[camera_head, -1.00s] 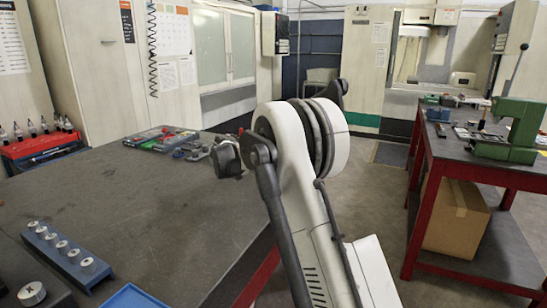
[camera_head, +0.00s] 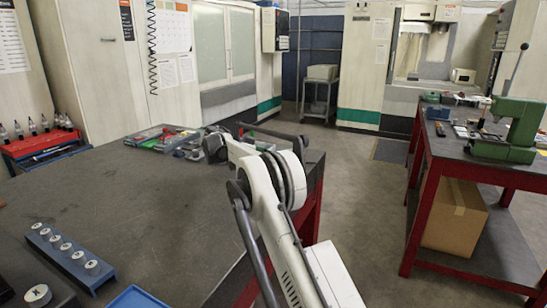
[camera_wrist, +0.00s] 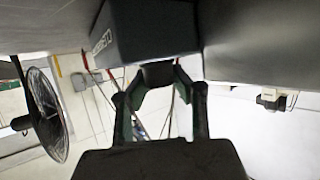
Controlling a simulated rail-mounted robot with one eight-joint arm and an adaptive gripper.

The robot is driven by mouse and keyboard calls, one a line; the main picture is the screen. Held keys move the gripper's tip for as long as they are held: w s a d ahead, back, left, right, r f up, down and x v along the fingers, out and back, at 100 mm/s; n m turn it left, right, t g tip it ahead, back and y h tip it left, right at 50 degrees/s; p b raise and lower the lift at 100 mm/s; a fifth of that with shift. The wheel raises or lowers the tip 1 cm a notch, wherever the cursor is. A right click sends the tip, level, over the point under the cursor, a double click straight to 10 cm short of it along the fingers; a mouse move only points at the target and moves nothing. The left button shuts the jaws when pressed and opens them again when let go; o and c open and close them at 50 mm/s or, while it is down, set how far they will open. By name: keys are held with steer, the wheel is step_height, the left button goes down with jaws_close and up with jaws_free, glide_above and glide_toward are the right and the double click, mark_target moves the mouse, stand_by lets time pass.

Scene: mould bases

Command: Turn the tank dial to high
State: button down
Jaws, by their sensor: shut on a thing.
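In the wrist view a dark grey box (camera_wrist: 150,28) with pale lettering on its side fills the top middle. A short dark knob (camera_wrist: 158,74) sticks out of the box toward me; it looks like the tank dial. My gripper (camera_wrist: 157,76) has its two black-and-green fingers closed around the knob, one on each side. Any marks for the dial setting are not visible. In the head view my arm reaches over the dark workbench (camera_head: 130,200), and the gripper, box and dial cannot be made out.
A blue holder (camera_head: 70,250) with several silver cylinders and a blue tray (camera_head: 135,298) are at the bench's near left. Mixed tools (camera_head: 165,140) lie at its far edge. A red-framed table (camera_head: 455,190) stands right. A fan (camera_wrist: 45,112) shows in the wrist view.

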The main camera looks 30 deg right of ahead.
steer(key=shift+f, duration=0.15)
steer(key=c, duration=1.4)
jaws_free()
steer(key=shift+a, duration=0.1)
steer(key=v, duration=1.2)
